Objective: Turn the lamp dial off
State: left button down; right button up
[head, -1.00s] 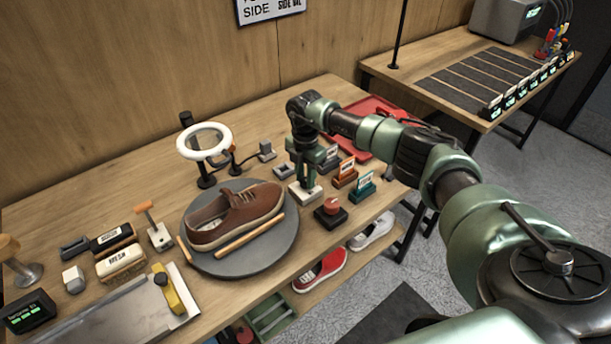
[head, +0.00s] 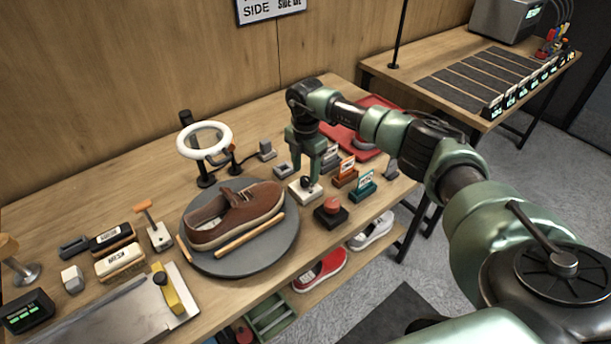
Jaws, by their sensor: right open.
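A ring lamp (head: 203,141) with a white ring stands at the back of the workbench, behind the brown sneaker (head: 232,216). A small pale box with a dark round knob (head: 306,183), which looks like the lamp dial, sits on the bench right of the sneaker. My right gripper (head: 309,172) points down just above this box, open, with nothing visible between its fingers. Whether a finger touches the knob is hard to tell, and the knob's setting is too small to read. My left gripper is not in view.
The sneaker lies on a grey round turntable (head: 283,245). A black base with a red button (head: 331,207) sits in front of the dial. Orange (head: 346,172) and teal (head: 363,187) labelled holders stand to its right. A red tray (head: 345,136) lies behind my right arm.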

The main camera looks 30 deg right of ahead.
aim_at(306, 178)
notch_tip(306, 178, up, 5)
jog(key=shift+r+b, duration=0.1)
jog(key=shift+b, duration=0.4)
